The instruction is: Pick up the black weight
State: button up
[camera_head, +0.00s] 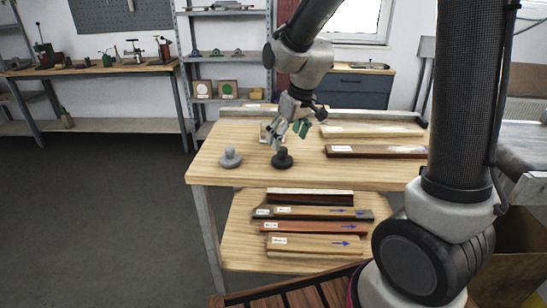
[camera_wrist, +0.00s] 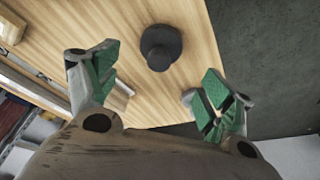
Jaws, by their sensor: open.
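The black weight (camera_head: 282,158) stands upright on the wooden table (camera_head: 211,179), near its left part. In the wrist view the black weight (camera_wrist: 160,47) shows beyond the fingertips, between the two jaws and apart from them. My gripper (camera_head: 290,136) is above and just behind the weight in the head view. Its green-padded fingers are spread wide and empty in the wrist view (camera_wrist: 155,80). A grey weight (camera_head: 230,157) stands to the left of the black one; in the wrist view it shows partly behind the right finger (camera_wrist: 188,97).
Wooden boards with labels lie on the table's right side (camera_head: 372,131), (camera_head: 375,151). More boards lie on the lower shelf (camera_head: 238,255). The table front around the black weight is clear.

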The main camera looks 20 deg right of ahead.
aim_at(283, 149)
jog(key=x, duration=0.7)
jog(key=shift+c, duration=0.5)
jog(key=c, duration=1.3)
